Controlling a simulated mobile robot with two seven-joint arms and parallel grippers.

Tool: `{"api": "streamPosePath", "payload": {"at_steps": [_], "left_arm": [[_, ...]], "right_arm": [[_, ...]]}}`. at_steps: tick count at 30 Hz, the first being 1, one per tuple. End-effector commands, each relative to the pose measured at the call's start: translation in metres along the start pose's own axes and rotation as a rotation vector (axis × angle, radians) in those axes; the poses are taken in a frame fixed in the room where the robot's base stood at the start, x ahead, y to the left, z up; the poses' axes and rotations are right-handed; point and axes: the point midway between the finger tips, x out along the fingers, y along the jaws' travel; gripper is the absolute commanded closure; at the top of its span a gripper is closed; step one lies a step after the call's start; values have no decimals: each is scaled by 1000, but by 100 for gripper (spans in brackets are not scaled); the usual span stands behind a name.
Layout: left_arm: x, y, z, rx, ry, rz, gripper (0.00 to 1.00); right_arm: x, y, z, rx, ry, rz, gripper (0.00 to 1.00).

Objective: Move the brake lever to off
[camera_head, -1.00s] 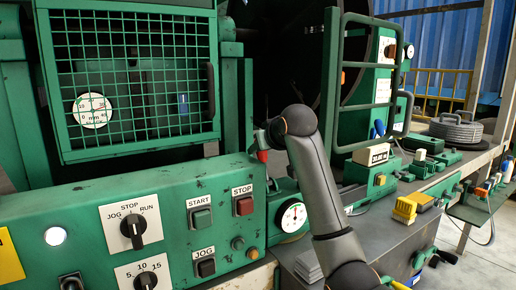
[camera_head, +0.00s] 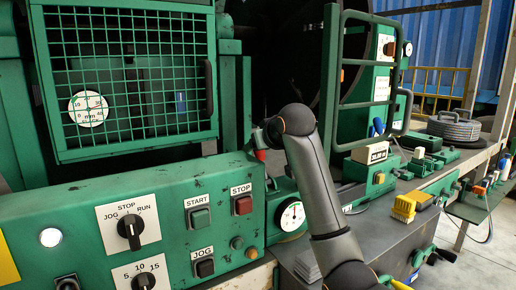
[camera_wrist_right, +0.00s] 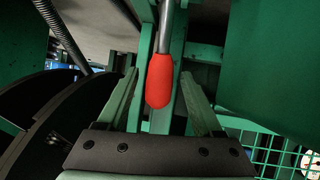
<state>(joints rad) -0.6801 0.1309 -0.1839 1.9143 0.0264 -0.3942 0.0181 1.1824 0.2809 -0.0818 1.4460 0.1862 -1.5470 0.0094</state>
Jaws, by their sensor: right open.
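The brake lever has a red rounded grip (camera_wrist_right: 160,82) on a grey metal rod; the grip hangs in the middle of the right wrist view. My right gripper (camera_wrist_right: 158,95) is open, with one finger on each side of the red grip and a visible gap to each. In the head view a small piece of the red grip (camera_head: 261,155) shows just below the end of my right arm, above the green panel's right end. The gripper's fingers are hard to make out there. My left gripper is not in view.
The green control panel (camera_head: 75,215) with knobs and buttons runs along the front left. A mesh guard (camera_head: 135,75) stands above it. A dial gauge (camera_head: 292,215) sits close beside my arm. A green tubular frame (camera_head: 335,90) rises behind the arm.

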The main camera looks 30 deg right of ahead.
Motion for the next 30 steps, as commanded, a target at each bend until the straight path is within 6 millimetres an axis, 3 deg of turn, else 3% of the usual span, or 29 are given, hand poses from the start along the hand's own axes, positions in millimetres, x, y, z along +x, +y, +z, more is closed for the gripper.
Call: {"api": "streamPosePath", "payload": {"at_steps": [8,21,30], "left_arm": [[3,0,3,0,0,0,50],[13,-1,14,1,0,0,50],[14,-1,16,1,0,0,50]], "right_arm": [[-15,1,-1,0,6,1,33],[-105,0,0,0,6,1,33],[-126,0,0,0,0,0,33]]}}
